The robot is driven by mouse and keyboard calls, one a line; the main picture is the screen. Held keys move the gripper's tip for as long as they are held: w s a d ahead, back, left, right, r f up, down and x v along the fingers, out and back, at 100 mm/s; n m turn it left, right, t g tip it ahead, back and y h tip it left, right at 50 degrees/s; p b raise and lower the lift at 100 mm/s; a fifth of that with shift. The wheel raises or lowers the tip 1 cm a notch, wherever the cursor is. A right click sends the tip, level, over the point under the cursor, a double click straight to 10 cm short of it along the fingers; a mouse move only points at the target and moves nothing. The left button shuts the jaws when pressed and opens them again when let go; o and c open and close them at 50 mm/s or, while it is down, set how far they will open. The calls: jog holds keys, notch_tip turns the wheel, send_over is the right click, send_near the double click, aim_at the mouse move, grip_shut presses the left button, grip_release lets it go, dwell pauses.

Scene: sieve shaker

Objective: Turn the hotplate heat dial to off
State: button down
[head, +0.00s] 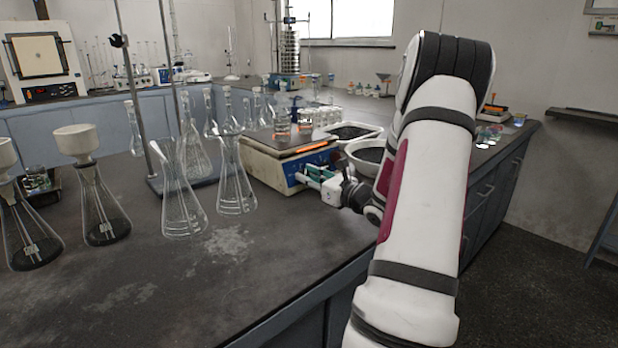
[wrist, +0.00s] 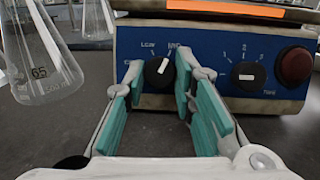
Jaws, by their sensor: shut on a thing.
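The hotplate (head: 262,168) is a blue and white box with a dark top plate. In the wrist view its blue front panel (wrist: 215,50) faces me. The heat dial (wrist: 158,71) is a black knob with a white mark, left of the panel's middle. The mark tilts to the upper right; "LOW" is printed above left, and another label above right is partly covered. My gripper (wrist: 161,74) has its teal-padded fingers on either side of this dial, shut on it. In the head view my gripper (head: 316,180) is at the hotplate's front.
A second black dial (wrist: 249,75), marked 1, 2, 3, and a red round knob or lamp (wrist: 295,66) are to the right. A glass flask (wrist: 45,75) is close on the left. Other flasks (head: 180,195) stand left of the hotplate, a white basin (head: 366,155) right.

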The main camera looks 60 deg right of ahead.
jog(key=shift+n, duration=0.3)
jog(key=n+y+b, duration=0.1)
jog(key=n, duration=0.1)
jog(key=n+y+b, duration=0.1)
jog(key=n, duration=0.2)
jog(key=shift+d+n+y, duration=0.15)
jog(key=shift+n+y, duration=0.15)
jog(key=shift+y, duration=0.1)
jog(key=n+y+b, duration=0.1)
jog(key=n, duration=0.2)
jog(key=n+g+y+b, duration=0.1)
jog(key=n+b, duration=0.1)
jog(key=n, duration=0.1)
jog(key=shift+d, duration=0.1)
jog(key=n+g+b, duration=0.1)
jog(key=n, duration=0.1)
jog(key=n+g+b, duration=0.1)
jog(key=n, duration=0.2)
jog(key=shift+r+y, duration=0.2)
jog(key=shift+y, duration=0.2)
jog(key=n+g+b, duration=0.2)
jog(key=n, duration=0.3)
jog(key=shift+r, duration=0.1)
jog(key=shift+b, duration=0.3)
jog(key=c, duration=1.3)
grip_release()
jog(key=shift+c, duration=0.2)
jog(key=shift+w+r, duration=0.1)
